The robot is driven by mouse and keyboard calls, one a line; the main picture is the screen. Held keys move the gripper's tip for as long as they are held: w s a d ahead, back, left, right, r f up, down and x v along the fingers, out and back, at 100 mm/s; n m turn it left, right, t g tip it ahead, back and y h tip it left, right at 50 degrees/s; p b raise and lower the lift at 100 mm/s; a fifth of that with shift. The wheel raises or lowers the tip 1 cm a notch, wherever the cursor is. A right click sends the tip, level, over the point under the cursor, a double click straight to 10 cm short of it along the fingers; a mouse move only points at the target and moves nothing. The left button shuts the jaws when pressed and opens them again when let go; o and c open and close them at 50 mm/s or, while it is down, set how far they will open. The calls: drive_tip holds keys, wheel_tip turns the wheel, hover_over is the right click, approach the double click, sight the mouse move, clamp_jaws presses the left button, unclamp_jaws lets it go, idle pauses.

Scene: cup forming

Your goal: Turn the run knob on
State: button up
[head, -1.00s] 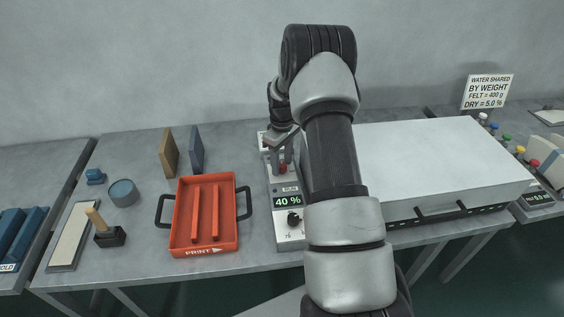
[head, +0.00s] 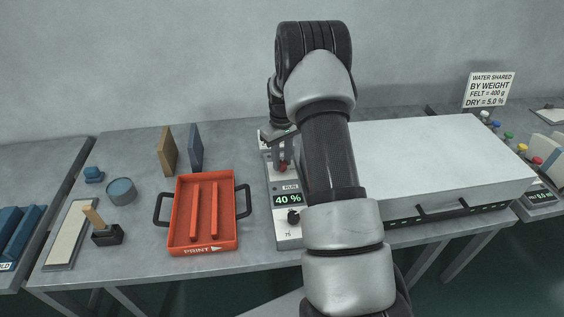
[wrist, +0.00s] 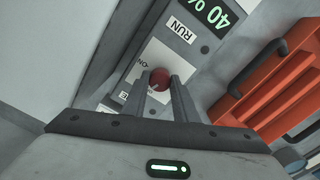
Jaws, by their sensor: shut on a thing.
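The red run knob (head: 283,168) sits on the narrow white control panel (head: 289,235), above the RUN label and the display (head: 288,199) reading 40 %. In the wrist view the round red knob (wrist: 160,77) shows between my two fingertips, near the RUN label (wrist: 181,31). My gripper (head: 282,158) is shut on the knob; it also fills the lower part of the wrist view (wrist: 160,86). The fingers partly hide the knob and the panel marks around it, where part of "ON" shows. The knob's exact angle cannot be told.
A black dial (head: 293,217) sits lower on the panel. An orange tray (head: 181,240) with black handles stands left of the panel. A large white-topped box (head: 440,160) stands right. My arm hides the space between panel and box.

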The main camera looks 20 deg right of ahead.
sight(282, 163)
drive_tip(key=m+b, duration=0.1)
drive_tip(key=m, duration=0.2)
drive_tip(key=shift+m, duration=0.4)
drive_tip(key=m, duration=0.3)
drive_tip(key=shift+m+b, duration=0.3)
drive_tip(key=m, duration=0.3)
drive_tip(key=shift+m, duration=1.9)
drive_tip(key=o, duration=1.1)
drive_tip(key=shift+c, duration=0.2)
wheel_tip(282, 163, up, 18)
drive_tip(key=shift+f+p, duration=0.2)
drive_tip(key=shift+p, duration=0.15)
